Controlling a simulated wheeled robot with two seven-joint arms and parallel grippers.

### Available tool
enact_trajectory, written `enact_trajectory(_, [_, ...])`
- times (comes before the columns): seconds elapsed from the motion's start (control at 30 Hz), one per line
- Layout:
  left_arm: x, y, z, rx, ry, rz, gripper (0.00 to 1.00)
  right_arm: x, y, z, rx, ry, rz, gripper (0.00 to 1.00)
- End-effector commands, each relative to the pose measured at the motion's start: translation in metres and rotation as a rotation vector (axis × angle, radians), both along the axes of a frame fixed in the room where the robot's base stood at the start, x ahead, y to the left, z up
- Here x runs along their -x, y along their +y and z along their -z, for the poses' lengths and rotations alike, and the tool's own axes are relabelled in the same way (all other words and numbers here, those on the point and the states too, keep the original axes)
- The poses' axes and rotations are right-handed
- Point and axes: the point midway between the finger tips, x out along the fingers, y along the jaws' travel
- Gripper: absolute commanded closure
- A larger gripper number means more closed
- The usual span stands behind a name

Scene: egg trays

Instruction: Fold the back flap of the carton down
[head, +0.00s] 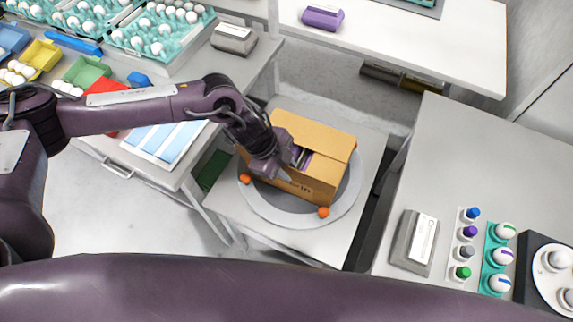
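An open brown carton (325,186) sits on a grey round turntable (262,207) near the middle of the head view. Its back flap (315,133) is a wide tan panel along the far side; how far it leans over the opening is hard to tell. Something purple and grey shows inside through the gap. My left gripper (284,168) is at the carton's left front part, over its near edge, and hides that side. Its fingers are partly hidden and small, so their opening and any contact cannot be told. My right gripper is out of view.
Two orange knobs (323,212) stand on the turntable's near rim. Egg trays (160,35) and coloured cartons fill the left bench. The right bench (470,140) holds a grey device (413,243) and several capped items. A purple carton (323,18) lies on the back table.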

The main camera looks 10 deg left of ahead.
Motion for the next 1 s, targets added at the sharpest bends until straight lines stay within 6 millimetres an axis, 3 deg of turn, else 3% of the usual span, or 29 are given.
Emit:
enact_trajectory(0.17, [0.0,-0.0001,0.0002,0.0,0.0,0.0,0.76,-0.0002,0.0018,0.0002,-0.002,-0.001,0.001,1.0])
enact_trajectory(0.37, [0.0,-0.0001,0.0,0.0,0.0,0.0,1.0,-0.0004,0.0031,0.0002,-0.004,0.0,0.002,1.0])
enact_trajectory(1.0, [-0.0001,-0.0002,-0.0004,0.001,-0.001,0.0,1.0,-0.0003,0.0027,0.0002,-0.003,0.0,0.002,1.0])
